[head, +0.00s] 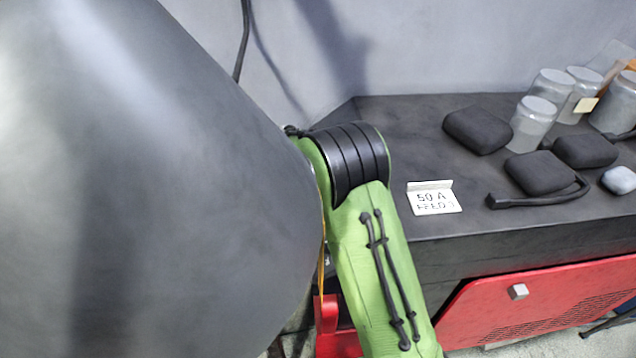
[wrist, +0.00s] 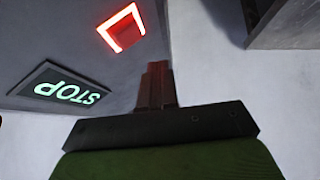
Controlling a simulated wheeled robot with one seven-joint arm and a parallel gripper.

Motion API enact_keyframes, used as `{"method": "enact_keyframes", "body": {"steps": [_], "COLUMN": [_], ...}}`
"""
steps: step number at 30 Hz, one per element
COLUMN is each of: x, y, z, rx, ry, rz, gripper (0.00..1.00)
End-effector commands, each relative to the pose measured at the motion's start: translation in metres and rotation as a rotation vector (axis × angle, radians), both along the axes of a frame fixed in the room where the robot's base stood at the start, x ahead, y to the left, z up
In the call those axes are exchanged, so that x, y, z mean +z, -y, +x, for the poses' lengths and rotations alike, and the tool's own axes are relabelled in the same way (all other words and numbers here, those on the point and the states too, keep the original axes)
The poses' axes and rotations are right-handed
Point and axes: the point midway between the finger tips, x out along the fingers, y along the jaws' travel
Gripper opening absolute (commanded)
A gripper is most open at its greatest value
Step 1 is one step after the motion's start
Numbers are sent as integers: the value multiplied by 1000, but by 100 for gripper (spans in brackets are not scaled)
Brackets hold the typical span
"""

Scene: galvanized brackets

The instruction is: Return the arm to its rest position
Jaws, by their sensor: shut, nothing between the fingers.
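My gripper (wrist: 156,85) shows in the wrist view, with its two dark reddish fingers pressed together. It is shut and holds nothing. It points at a grey wall and touches nothing that I can see. In the head view my green-sleeved arm reaches down past the left end of the dark bench. The gripper itself is not visible in the head view.
The dark bench (head: 400,130) holds black pouches (head: 540,172), clear jars (head: 532,124) and a "50 A" sign (head: 433,198). A red panel (head: 545,300) is below. The wrist view shows a STOP sign (wrist: 68,88) and a lit red frame (wrist: 121,28).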

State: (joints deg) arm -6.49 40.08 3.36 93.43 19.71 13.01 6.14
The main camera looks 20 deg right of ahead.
Motion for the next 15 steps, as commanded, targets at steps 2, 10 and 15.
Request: {"method": "enact_keyframes", "body": {"steps": [2,10,15], "x": [11,22,21], "y": [-6,-16,-16], "z": [1,3,3], "rx": [1,-1,-1], "ry": [1,0,0], "rz": [-1,0,0], "gripper": [0,0,0]}}
